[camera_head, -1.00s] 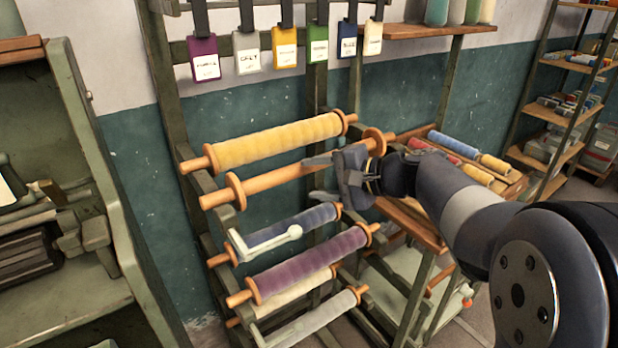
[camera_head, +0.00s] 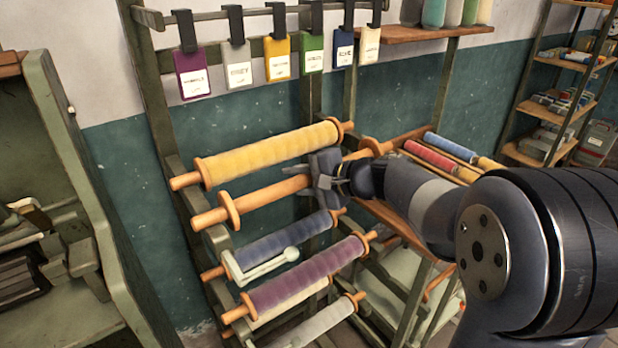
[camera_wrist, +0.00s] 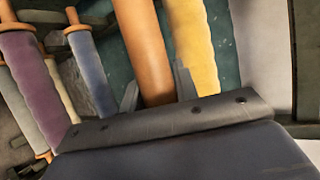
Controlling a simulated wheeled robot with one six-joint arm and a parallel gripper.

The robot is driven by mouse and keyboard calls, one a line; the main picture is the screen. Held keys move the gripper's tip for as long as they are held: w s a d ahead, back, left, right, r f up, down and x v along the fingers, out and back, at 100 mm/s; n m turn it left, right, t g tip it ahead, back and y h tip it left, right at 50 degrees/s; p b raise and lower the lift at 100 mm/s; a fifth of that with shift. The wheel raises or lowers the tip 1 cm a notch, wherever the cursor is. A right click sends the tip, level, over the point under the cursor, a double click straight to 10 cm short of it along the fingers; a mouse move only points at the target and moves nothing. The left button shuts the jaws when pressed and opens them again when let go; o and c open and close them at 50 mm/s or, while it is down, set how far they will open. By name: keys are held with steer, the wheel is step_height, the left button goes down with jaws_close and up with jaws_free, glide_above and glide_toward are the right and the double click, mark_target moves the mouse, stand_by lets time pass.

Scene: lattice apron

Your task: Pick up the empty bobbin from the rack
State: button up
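The empty bobbin (camera_head: 268,195) is a bare orange wooden rod with round end flanges. It lies across the rack (camera_head: 172,180), just below a yellow-wound bobbin (camera_head: 265,155). My gripper (camera_head: 304,181) is at the right part of the bare rod, its fingers open, one above and one below it. In the wrist view the bare rod (camera_wrist: 146,45) runs between the two fingertips (camera_wrist: 157,88). I cannot tell whether either finger touches it. My gripper hides part of the rod; its right flange shows beyond.
Below are a blue-grey bobbin (camera_head: 285,237) with a pale-handled object (camera_head: 262,268) before it, a purple bobbin (camera_head: 310,272) and pale ones. Coloured tags (camera_head: 192,75) hang above. A tray of coloured spools (camera_head: 430,155) stands right; a green frame (camera_head: 85,200) stands left.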

jaws_close()
steer(key=shift+r, duration=0.1)
